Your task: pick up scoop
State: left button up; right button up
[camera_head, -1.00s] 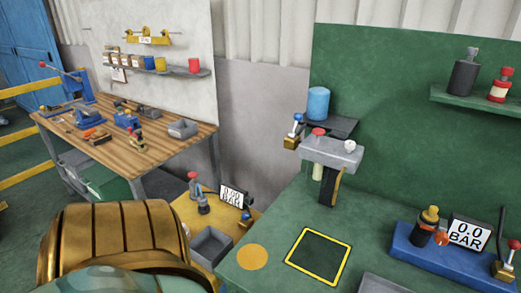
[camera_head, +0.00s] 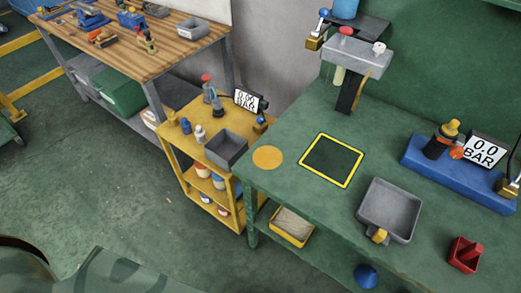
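No thing shows clearly as a scoop. A small red item (camera_head: 466,254) with a raised part sits on the green workbench (camera_head: 300,205) near the lower right; I cannot tell whether it is the scoop. A grey tray (camera_head: 390,207) lies to its left, with a small yellow piece (camera_head: 379,236) at its front edge. A yellow bin (camera_head: 291,227) with pale contents is below the bench's front edge. Neither gripper is in view; only parts of my own body show at the lower left.
A yellow cart (camera_head: 212,150) with a grey bin (camera_head: 226,149) stands left of the green bench. A blue gauge block (camera_head: 455,175) and a grey press (camera_head: 356,55) stand behind. A blue cone (camera_head: 366,275) is low in front. The floor at left is clear.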

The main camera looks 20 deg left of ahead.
aim_at(464, 255)
jog(key=z, duration=1.5)
